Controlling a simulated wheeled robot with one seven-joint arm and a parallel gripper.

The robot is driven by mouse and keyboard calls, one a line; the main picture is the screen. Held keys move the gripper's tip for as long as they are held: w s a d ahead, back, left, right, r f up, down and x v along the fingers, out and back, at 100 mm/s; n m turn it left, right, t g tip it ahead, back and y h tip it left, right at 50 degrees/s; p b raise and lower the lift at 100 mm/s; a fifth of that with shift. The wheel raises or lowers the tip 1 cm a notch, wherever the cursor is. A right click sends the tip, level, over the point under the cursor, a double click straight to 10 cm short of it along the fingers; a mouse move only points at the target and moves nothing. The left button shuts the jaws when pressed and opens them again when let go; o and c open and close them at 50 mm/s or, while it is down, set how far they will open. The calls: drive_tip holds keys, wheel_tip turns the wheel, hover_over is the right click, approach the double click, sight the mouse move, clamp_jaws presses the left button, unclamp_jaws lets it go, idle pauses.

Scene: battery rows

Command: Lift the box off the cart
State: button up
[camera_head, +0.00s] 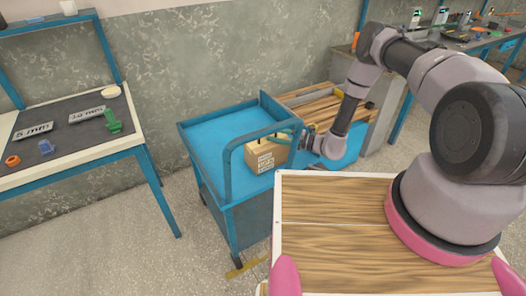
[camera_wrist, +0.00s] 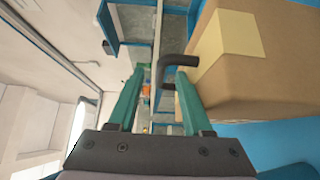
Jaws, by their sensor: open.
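The brown cardboard box (camera_head: 262,158) with printed labels sits on the blue cart (camera_head: 207,147), near its front rail. In the wrist view the box (camera_wrist: 275,60) fills the right side, with a strip of tan tape and a dark handle (camera_wrist: 180,59) standing out from it. My gripper (camera_head: 287,135) is at the top of the box. In the wrist view its green fingers are open (camera_wrist: 160,70). The handle's outer bar appears to lie between them, with the right fingertip close to or inside the loop. I cannot tell whether they touch.
The cart's raised blue rail (camera_head: 227,170) stands close to the box. A wood-topped surface (camera_head: 330,235) is in front of the cart at right. A workbench (camera_head: 70,125) with small parts stands at left. A wall is behind the cart; another bench (camera_head: 480,40) is far right.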

drive_tip(key=shift+a, duration=0.1)
clamp_jaws()
idle(1.2)
